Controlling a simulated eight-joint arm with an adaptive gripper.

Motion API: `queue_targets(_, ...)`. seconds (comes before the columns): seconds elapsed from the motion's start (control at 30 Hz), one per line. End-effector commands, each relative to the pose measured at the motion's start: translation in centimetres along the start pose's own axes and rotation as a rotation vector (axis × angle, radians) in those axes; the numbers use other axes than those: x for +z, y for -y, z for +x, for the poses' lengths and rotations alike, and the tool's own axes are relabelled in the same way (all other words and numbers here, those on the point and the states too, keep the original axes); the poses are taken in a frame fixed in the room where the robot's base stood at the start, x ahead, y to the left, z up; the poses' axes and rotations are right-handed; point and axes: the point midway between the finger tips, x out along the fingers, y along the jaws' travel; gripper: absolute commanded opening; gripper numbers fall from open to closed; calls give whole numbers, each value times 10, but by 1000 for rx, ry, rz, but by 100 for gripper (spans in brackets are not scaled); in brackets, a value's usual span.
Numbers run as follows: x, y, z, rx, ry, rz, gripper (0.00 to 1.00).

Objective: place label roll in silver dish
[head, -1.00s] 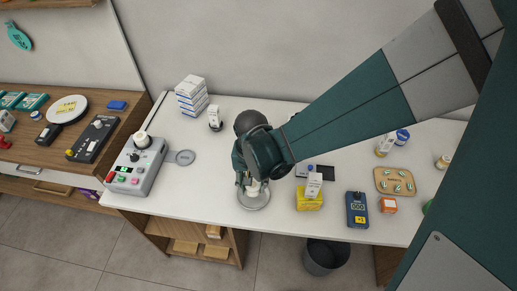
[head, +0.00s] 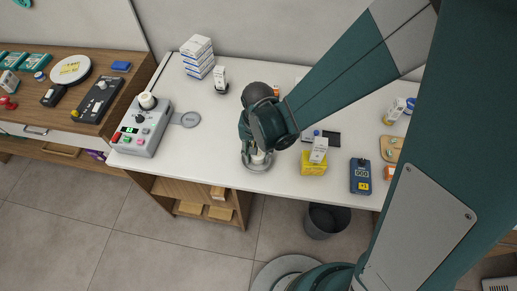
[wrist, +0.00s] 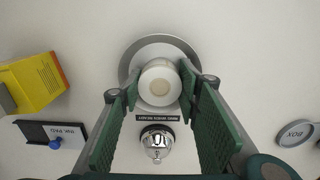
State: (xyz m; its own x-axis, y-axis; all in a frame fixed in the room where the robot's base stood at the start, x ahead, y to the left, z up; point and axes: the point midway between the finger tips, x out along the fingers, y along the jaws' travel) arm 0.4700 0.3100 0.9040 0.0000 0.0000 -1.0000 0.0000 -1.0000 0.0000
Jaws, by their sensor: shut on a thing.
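A white label roll (wrist: 159,82) with a beige centre sits between the green fingers of my gripper (wrist: 158,88) in the wrist view, which are shut on it. The round silver dish (wrist: 160,40) shows behind and around the roll. In the head view, my gripper (head: 257,152) points down at the silver dish (head: 260,167) near the counter's front edge. The roll is low over or inside the dish; I cannot tell whether it touches the bottom. The gripper and wrist hide part of the dish there.
A silver bell (wrist: 157,142) with a dark sign stands close to the dish. A yellow box (wrist: 36,84) and a dark ink pad (wrist: 50,133) lie to the left in the wrist view, a grey disc (wrist: 294,133) to the right. A grey device (head: 142,128) stands at the counter's left end.

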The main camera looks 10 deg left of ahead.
Motion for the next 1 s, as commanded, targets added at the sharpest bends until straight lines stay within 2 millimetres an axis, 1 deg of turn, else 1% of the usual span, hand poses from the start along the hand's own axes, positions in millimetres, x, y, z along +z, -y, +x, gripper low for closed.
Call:
queue_targets(0.33,0,0,4,0,0,0,21)
queue_targets(0.37,0,0,3,0,0,0,36)
queue_targets(0.4,0,0,3,0,0,0,39)
queue_targets(0.77,0,0,1,0,0,0,39)
queue_targets(1.0,0,0,-8,0,0,0,39)
